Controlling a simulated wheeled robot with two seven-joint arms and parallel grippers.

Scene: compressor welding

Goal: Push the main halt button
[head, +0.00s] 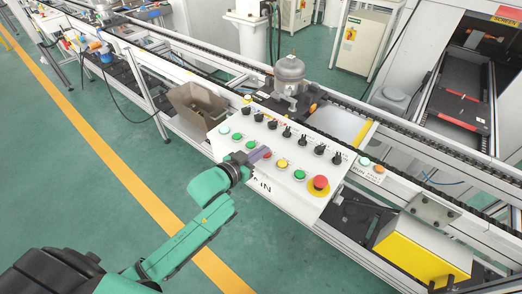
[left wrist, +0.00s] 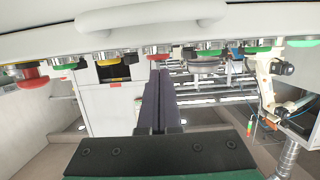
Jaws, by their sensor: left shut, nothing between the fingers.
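A white control panel (head: 296,154) carries two rows of buttons and black switches. A large red mushroom button (head: 320,182) on a yellow base sits at its right end; it also shows at the far left of the left wrist view (left wrist: 30,76). A smaller red button (left wrist: 157,50) is further along the panel's lower row. My left gripper (head: 262,153) is shut and empty, its dark fingers pointing at the panel by this small red button. In the left wrist view the fingertips (left wrist: 159,78) are just below it; contact cannot be told. My right gripper is out of view.
Green and yellow buttons (head: 282,163) flank the small red one. A grey compressor (head: 289,75) stands on the conveyor behind the panel, with a brown bin (head: 197,107) to its left. The green floor in front is open.

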